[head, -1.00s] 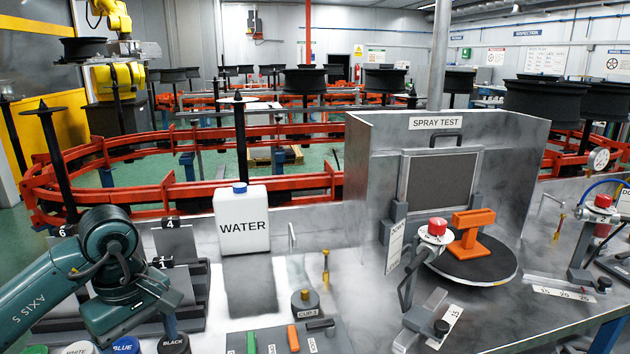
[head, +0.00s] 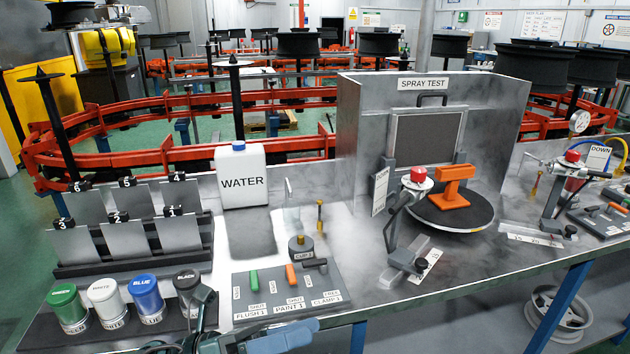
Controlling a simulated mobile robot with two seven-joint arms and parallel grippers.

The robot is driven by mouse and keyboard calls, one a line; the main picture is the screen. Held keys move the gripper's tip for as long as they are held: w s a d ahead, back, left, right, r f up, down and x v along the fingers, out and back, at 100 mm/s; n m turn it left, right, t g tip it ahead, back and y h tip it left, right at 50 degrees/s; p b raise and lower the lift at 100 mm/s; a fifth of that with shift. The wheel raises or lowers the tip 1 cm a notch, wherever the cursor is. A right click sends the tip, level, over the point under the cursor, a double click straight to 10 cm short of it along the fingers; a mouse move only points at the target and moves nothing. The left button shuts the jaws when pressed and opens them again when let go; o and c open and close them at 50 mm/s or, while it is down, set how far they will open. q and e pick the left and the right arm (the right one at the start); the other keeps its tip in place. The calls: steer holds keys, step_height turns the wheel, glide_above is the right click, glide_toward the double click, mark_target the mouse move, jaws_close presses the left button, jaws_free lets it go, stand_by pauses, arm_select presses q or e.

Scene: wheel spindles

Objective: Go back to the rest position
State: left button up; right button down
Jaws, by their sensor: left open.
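My left gripper (head: 203,318) is only partly in view at the bottom edge of the head view, in front of the paint cans. Its dark teal parts show beside the black can (head: 188,284) and left of the valve panel (head: 330,298). It is open, and nothing shows held in it. Most of it is cut off by the frame's lower edge. My right gripper is not in view.
Green, white and blue cans (head: 145,292) stand in a row with the black one. Grey test panels (head: 120,240) lean on a rack behind. A water jug (head: 240,185), the spray test booth (head: 350,120) and an orange part (head: 453,188) on a turntable stand farther back.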

arm_select(q)
steer(key=w+a+f+n+t+y, duration=0.2)
steer(key=a+f+n+t+y, duration=0.35)
steer(key=n, duration=0.85)
steer(key=w+a+f+n+t+y, duration=0.25)
steer(key=f+n+t+y, duration=0.4)
steer(key=n, duration=0.75)
steer(key=s+a+f+n+g+y, duration=0.1)
steer(key=s+f+n+g+y, duration=0.1)
steer(key=s+f+n, duration=0.3)
steer(key=s+a+f+n+g+y, duration=0.2)
steer(key=s+f+n, duration=0.4)
steer(key=f, duration=0.3)
steer(key=shift+s+a+f+n+g+y+p, duration=0.3)
steer(key=shift+f+n+y, duration=0.1)
steer(key=shift+y, duration=0.3)
